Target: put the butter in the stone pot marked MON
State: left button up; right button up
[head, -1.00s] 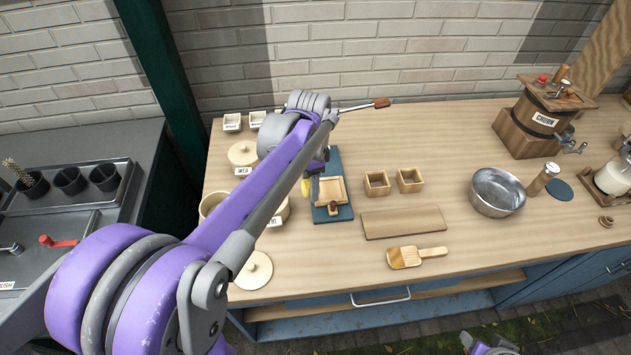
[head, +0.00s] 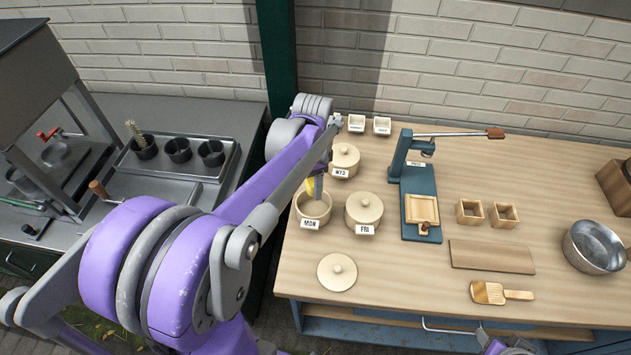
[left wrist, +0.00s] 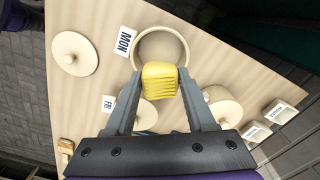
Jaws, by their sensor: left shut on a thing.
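The yellow butter (left wrist: 160,82) is a ridged block between the two fingers of my left gripper (left wrist: 161,97), which is shut on it. In the head view the butter (head: 310,188) shows as a small yellow patch beside the gripper (head: 318,187). The stone pot marked MON (head: 312,212) stands open and upright on the bench, right below the gripper. In the left wrist view the pot (left wrist: 181,38) lies just past the butter, whose far end overlaps its opening. Whether the butter is below the rim I cannot tell. My right gripper's fingers are not seen.
Lidded pots marked WED (head: 345,160) and FRI (head: 364,213) stand close by. A loose lid (head: 337,272) lies in front of the MON pot. The blue press (head: 421,190), wooden boxes, a board (head: 491,256) and a paddle lie to the right.

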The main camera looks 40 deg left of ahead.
aim_at(314, 212)
pick_arm(q)
jog(key=shift+a, duration=0.1)
jog(key=shift+f+b, duration=0.35)
jog(key=shift+f, duration=0.35)
notch_tip(314, 212, down, 2)
jog(key=shift+s+f+b, duration=0.1)
jog(key=shift+s+b, duration=0.05)
jog(key=shift+b, duration=0.35)
jog(key=shift+f+b, duration=0.35)
jog(key=shift+f, duration=0.2)
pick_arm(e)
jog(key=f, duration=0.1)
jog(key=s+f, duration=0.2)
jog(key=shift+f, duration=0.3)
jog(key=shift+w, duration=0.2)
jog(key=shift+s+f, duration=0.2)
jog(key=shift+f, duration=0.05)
pick_arm(q)
jog(key=shift+f+b, duration=1.8)
jog(key=shift+f, duration=0.9)
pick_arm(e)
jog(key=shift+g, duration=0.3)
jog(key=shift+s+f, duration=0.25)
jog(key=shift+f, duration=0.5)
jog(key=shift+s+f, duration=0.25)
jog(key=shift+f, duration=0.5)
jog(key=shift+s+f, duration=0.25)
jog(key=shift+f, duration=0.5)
